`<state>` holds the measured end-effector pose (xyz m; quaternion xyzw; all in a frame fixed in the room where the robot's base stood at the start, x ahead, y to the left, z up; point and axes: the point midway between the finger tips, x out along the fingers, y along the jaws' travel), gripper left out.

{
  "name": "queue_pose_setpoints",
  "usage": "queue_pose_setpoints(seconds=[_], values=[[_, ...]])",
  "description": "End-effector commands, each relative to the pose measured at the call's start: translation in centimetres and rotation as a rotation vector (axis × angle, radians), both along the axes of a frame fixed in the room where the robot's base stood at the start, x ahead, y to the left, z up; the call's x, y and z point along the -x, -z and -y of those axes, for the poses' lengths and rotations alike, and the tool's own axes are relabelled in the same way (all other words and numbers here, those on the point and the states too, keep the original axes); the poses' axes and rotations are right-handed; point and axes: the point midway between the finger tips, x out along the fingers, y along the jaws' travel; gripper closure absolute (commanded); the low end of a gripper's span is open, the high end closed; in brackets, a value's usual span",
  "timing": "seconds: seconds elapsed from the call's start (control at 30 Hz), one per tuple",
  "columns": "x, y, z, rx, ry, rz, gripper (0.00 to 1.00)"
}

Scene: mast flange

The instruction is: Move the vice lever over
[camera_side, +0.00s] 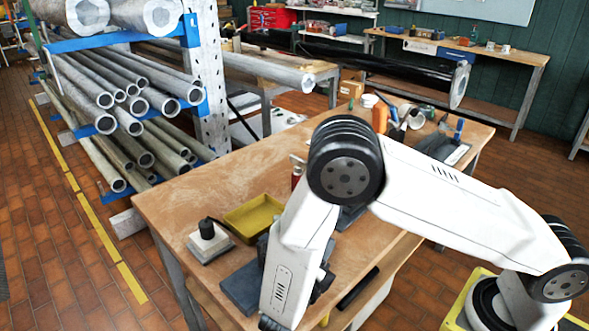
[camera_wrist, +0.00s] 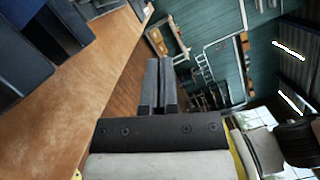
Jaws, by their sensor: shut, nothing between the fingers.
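The vice is a dark blue-grey metal body (camera_side: 243,287) on the near part of the wooden bench, largely hidden behind my white arm in the side view. Dark blue-grey blocks (camera_wrist: 70,25), which look like parts of it, show at the upper left of the wrist view. I cannot make out the vice lever for certain in either view. My gripper (camera_wrist: 161,64) is shut and empty in the wrist view, its two grey fingers together and touching nothing visible. In the side view the gripper is out of sight below the arm's lower end.
The wooden bench (camera_side: 185,208) holds a yellow tray (camera_side: 254,217), a white block with a black knob (camera_side: 208,240) and a red can (camera_side: 297,176). A black bar (camera_side: 357,288) lies along its near right edge. Pipe racks (camera_side: 210,80) stand at the left.

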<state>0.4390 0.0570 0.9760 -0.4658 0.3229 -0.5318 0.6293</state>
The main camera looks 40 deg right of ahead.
Motion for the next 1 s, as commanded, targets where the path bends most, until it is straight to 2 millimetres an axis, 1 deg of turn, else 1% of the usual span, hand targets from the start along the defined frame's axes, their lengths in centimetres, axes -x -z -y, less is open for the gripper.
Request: queue_pose_setpoints(seconds=[0.03,0.1,0.23,0.4,0.57,0.67,0.77,0.87,1.0], values=[[0.2,0.1,-0.7,0.0,-0.003,0.0,1.0],[0.3,0.1,-1.5,0.001,-0.002,0.0,1.0],[0.6,0.2,-2.4,0.001,-0.002,-0.001,1.0],[0.7,0.2,-2.9,0.0,0.0,-0.001,1.0],[0.7,0.2,-2.8,-0.005,0.006,0.002,1.0],[0.8,0.1,-2.4,-0.032,0.024,0.018,1.0],[1.0,-0.1,-1.5,-0.091,0.068,0.055,1.0],[1.6,-0.2,-0.3,-0.18,0.143,0.117,1.0],[2.8,-0.4,1.6,-0.344,0.293,0.255,1.0]])
